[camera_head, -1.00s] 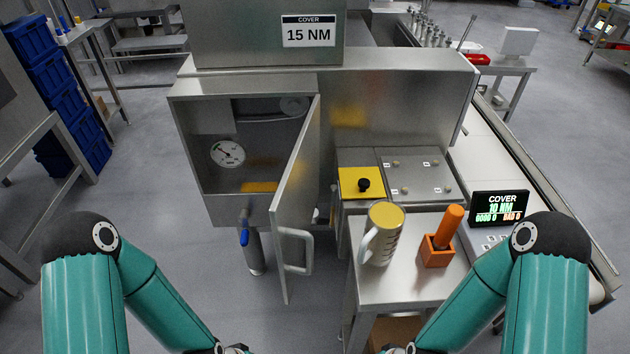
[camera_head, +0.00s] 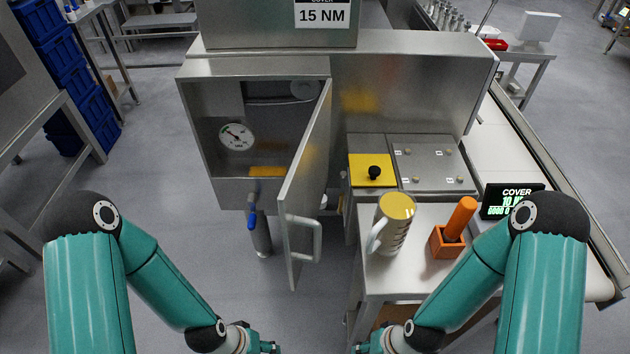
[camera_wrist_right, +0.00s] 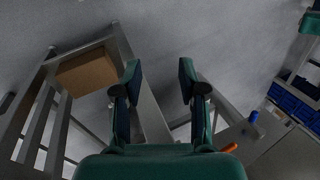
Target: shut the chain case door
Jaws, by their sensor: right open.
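The chain case (camera_head: 200,130) is a steel box with a gauge inside. Its door (camera_head: 308,165) stands open, hinged on the right side of the case and swung out toward me. My left gripper (camera_head: 272,348) and my right gripper (camera_head: 362,349) show only in part at the bottom edge of the head view, below and apart from the door. In the right wrist view the right gripper (camera_wrist_right: 158,85) is open with nothing between its fingers. The left fingers are too cut off to judge.
A small steel table (camera_head: 393,282) right of the door holds a measuring jug (camera_head: 394,226) and an orange block with a handle (camera_head: 452,235).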

